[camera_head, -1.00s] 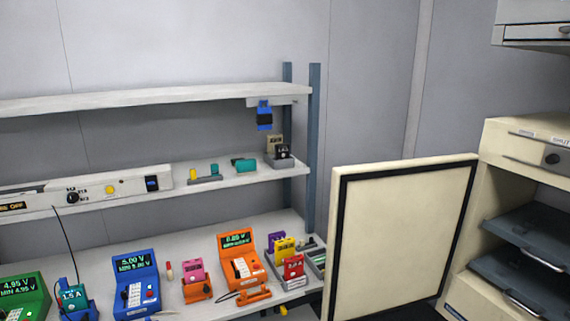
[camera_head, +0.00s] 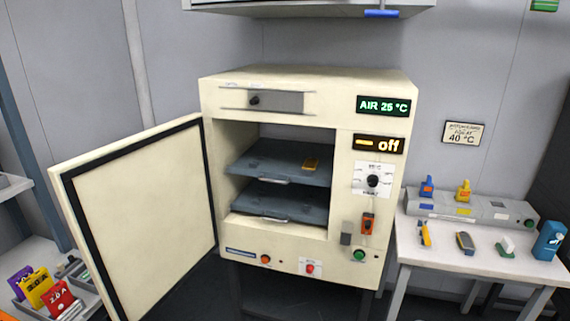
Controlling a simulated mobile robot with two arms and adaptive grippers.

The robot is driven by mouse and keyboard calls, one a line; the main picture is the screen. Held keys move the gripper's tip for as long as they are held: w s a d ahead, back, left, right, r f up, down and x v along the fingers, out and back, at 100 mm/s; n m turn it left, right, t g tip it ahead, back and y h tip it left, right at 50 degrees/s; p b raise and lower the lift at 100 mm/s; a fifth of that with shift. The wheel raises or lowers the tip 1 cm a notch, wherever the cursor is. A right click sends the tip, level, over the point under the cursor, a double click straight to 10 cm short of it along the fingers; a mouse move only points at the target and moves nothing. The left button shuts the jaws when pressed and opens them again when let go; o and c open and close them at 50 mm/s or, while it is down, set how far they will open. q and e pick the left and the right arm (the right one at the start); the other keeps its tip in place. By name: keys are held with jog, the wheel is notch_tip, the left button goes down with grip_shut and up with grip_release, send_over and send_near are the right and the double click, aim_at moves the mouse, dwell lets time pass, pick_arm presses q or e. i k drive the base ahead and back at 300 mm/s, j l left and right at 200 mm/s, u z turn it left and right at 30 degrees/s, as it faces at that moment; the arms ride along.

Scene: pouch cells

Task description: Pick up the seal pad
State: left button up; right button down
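No thing in view is plainly marked as the seal pad, and I cannot tell which one it is. A small white and green object (camera_head: 506,247) lies on the white table (camera_head: 425,258) at the right. A small orange-yellow item (camera_head: 311,164) lies on the upper shelf (camera_head: 262,166) inside the cream oven (camera_head: 300,84). Neither of my grippers is in view.
The oven door (camera_head: 140,210) stands wide open to the left. The oven displays read "AIR 25 °C" and "off". The right table also holds a yellow tool (camera_head: 425,235), a grey handheld device (camera_head: 465,242), a blue container (camera_head: 549,241) and a grey sealer-like box (camera_head: 440,200).

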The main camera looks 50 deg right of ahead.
aim_at(505, 248)
jog(key=z, duration=3.05)
jog(key=u, duration=1.1)
jog(key=i+l+z, duration=0.15)
jog(key=i+l, duration=0.15)
jog(key=i, duration=0.15)
jog(key=i+l+z, duration=0.1)
jog(key=i+l, duration=0.15)
jog(key=i, duration=0.2)
jog(key=i+l+z, duration=0.15)
jog(key=i, duration=0.35)
jog(key=l, duration=0.1)
